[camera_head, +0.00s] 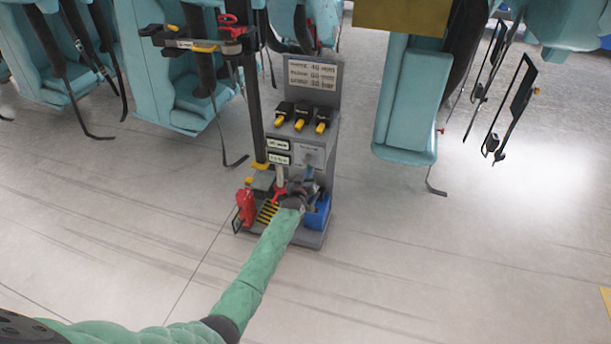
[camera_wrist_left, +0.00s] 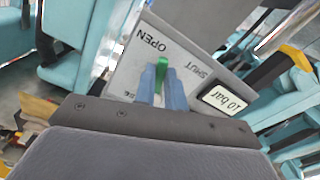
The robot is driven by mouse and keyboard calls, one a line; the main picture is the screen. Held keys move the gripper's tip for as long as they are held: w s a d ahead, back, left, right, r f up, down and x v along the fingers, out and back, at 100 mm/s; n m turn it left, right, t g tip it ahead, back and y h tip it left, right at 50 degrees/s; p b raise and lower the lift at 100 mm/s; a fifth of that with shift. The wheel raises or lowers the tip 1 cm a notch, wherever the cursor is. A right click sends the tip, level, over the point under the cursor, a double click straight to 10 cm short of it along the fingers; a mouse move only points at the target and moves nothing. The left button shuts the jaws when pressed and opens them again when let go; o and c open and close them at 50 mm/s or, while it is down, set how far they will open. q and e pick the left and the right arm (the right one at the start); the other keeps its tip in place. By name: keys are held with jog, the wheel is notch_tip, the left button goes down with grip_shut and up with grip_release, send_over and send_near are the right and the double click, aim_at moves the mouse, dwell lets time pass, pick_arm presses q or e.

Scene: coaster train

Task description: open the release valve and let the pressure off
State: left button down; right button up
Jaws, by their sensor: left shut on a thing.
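The grey valve stand (camera_head: 322,140) is upright in the middle of the head view. My left gripper (camera_head: 308,184) reaches its lower front. In the left wrist view, my left gripper's blue fingertips (camera_wrist_left: 162,88) are shut on a green valve lever (camera_wrist_left: 161,68), and they hide part of it. The grey plate (camera_wrist_left: 125,75) around it reads OPEN and SHUT. The lever's visible end is between these words; its exact setting is unclear. A small white readout (camera_wrist_left: 226,100) beside it says 10 bar. My right gripper is in neither view.
The stand bears a sign with bar values (camera_head: 313,75) and several black-and-yellow fittings (camera_head: 301,115). A red bottle-like object (camera_head: 245,208) and a blue bin (camera_head: 319,213) are at its base. Teal seats (camera_head: 412,105) hang on both sides. The floor in front is clear.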

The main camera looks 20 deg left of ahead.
pick_arm(q)
jog(key=n, duration=0.1)
jog(key=d+n, duration=0.1)
jog(key=n, duration=0.1)
jog(key=shift+r+b, duration=0.25)
jog(key=shift+b, duration=0.05)
jog(key=shift+d+r+n, duration=0.15)
jog(key=shift+d+n, duration=0.05)
jog(key=shift+n, duration=0.6)
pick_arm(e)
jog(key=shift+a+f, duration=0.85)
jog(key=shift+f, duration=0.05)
pick_arm(q)
jog(key=shift+r+n, duration=0.1)
jog(key=shift+n, duration=0.2)
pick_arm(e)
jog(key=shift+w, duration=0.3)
